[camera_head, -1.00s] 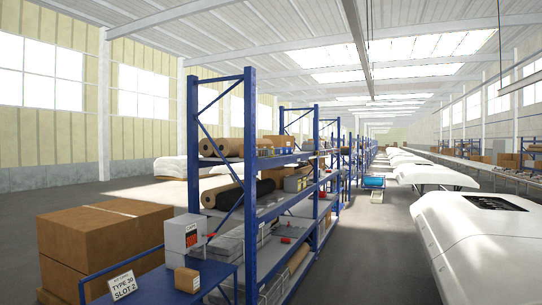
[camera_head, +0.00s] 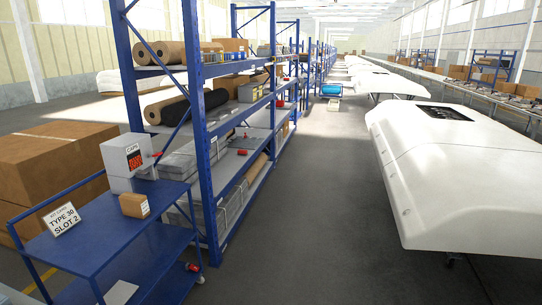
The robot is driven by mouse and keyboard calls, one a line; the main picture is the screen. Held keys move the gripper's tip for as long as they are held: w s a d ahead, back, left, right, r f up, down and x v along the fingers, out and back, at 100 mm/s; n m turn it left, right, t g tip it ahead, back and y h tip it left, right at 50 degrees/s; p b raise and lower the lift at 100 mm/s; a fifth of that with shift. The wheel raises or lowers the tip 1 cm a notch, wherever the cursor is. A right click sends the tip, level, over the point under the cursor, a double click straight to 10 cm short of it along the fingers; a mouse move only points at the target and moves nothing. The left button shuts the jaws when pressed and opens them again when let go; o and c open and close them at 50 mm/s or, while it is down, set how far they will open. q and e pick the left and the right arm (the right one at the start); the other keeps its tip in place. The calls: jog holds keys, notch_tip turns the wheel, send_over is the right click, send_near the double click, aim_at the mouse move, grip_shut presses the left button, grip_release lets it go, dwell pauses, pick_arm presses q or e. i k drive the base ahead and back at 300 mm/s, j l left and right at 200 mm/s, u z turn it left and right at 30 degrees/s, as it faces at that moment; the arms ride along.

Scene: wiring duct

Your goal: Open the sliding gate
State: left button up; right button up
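I cannot make out a sliding gate in the head view. Neither of my grippers shows in this view, so their state is hidden.
A blue cart (camera_head: 95,235) with boxes and a sign (camera_head: 62,220) stands at the left. Behind it is a blue shelving rack (camera_head: 205,130) holding rolls and boxes. Large white shells (camera_head: 455,165) line the right. A clear grey floor aisle (camera_head: 320,215) runs between them.

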aim_at(217, 56)
jog(key=i, duration=2.25)
jog(key=i+l, duration=0.1)
jog(key=i, duration=2.15)
jog(key=j+u, duration=0.05)
jog(key=j, duration=0.05)
